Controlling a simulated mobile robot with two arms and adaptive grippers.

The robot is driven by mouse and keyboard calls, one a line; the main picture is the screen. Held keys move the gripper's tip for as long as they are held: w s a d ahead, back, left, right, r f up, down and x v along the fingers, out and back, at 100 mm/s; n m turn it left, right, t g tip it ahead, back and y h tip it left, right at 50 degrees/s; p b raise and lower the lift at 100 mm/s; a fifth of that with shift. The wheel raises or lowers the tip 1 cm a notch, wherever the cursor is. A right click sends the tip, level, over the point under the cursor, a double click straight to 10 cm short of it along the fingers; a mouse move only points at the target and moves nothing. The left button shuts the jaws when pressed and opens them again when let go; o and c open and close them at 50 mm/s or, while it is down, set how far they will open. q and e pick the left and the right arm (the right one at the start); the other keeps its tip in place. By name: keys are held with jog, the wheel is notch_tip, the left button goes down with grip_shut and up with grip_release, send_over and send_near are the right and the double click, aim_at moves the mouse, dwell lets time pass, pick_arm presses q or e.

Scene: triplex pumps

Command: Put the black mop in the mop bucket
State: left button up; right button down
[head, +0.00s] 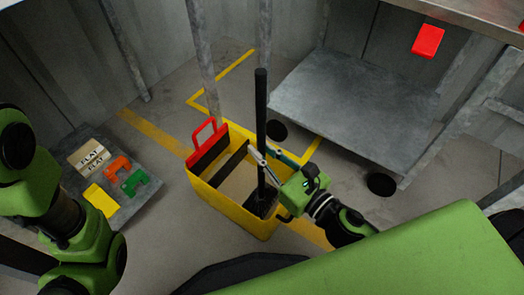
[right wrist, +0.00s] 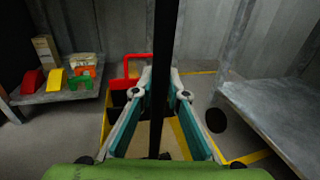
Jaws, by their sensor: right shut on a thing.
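The black mop (head: 261,110) stands nearly upright, its long handle rising above the yellow mop bucket (head: 235,215). Its dark head (head: 262,203) shows within the bucket's rim, at the right side. I cannot tell whether the head touches the bucket's bottom. The bucket has a red handle (head: 205,133) at its far left end. My right gripper (head: 264,158) is shut on the mop handle, above the bucket's right side. In the right wrist view the black handle (right wrist: 164,40) runs between the two fingers (right wrist: 162,85). My left gripper is out of view; only my left arm shows.
A shelf at left (head: 135,210) holds yellow, orange and green pieces and boxes. Dark round holes (head: 381,184) mark the floor. Metal posts (head: 203,60) rise behind the bucket.

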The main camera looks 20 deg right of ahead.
jog(key=c, duration=2)
grip_release()
jog(key=shift+f, duration=0.1)
jog(key=shift+r+v, duration=0.2)
jog(key=shift+v, duration=5.8)
